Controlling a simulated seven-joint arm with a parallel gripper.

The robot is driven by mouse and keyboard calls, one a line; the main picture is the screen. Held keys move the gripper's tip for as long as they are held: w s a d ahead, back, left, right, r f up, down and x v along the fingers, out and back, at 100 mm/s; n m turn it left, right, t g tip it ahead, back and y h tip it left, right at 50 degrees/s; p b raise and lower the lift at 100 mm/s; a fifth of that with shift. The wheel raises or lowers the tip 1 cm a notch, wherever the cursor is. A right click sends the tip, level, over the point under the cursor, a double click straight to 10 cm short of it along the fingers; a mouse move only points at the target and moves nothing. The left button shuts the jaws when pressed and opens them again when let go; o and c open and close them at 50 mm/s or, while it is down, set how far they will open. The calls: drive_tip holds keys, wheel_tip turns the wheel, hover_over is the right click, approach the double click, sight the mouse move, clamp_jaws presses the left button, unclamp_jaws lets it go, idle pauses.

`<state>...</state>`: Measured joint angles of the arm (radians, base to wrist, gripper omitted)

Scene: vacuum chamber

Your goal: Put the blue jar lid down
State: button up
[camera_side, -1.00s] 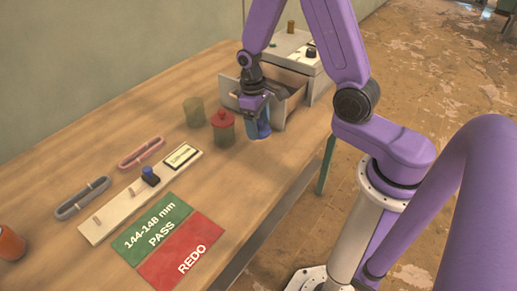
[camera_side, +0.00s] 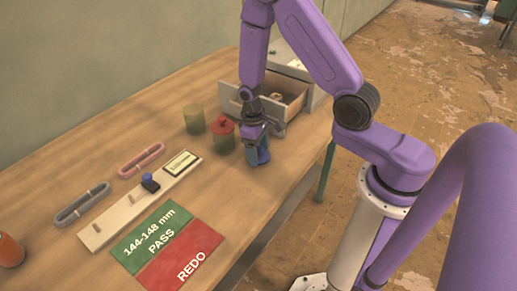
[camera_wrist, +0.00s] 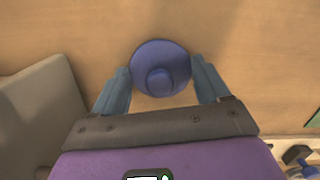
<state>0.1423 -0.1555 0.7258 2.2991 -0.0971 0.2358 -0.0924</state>
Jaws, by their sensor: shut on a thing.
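The blue jar lid (camera_wrist: 161,57), round with a raised knob, lies between the two fingers of my gripper (camera_wrist: 161,76) in the wrist view. The fingers are shut on it. In the side view my gripper (camera_side: 258,153) points down low over the wooden table, right of the red-lidded jar. There the bluish fingers and the lid blend together, and I cannot tell whether the lid touches the table. A yellowish-green jar (camera_side: 194,120) without a visible lid stands left of the red-lidded jar (camera_side: 223,136).
An open drawer (camera_side: 258,103) behind my gripper holds a small round tan thing. A gauge board (camera_side: 120,216), red and grey loops, and green PASS (camera_side: 150,238) and red REDO (camera_side: 180,262) mats lie to the left. Bare table (camera_side: 225,180) lies in front of my gripper.

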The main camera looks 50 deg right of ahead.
drive_tip(key=shift+f, duration=0.1)
drive_tip(key=o, duration=1)
drive_tip(key=s+a+r+n, duration=0.2)
drive_tip(key=a+r+n, duration=0.15)
drive_tip(key=r, duration=1.15)
drive_tip(key=s+a+r+n, duration=0.1)
drive_tip(key=s+r+n, duration=0.1)
drive_tip(key=s, duration=0.4)
drive_tip(key=s+a+r+n+t, duration=0.1)
drive_tip(key=s+r+n, duration=0.1)
drive_tip(key=s, duration=0.5)
drive_tip(key=s+a+r+n, duration=0.1)
drive_tip(key=s+r+n, duration=0.1)
drive_tip(key=s, duration=0.4)
drive_tip(key=shift+s+a+r+n+t+y, duration=0.2)
drive_tip(key=shift+s+a+n+t+y, duration=0.1)
drive_tip(key=shift+s+a+n, duration=0.1)
drive_tip(key=shift+w, duration=0.1)
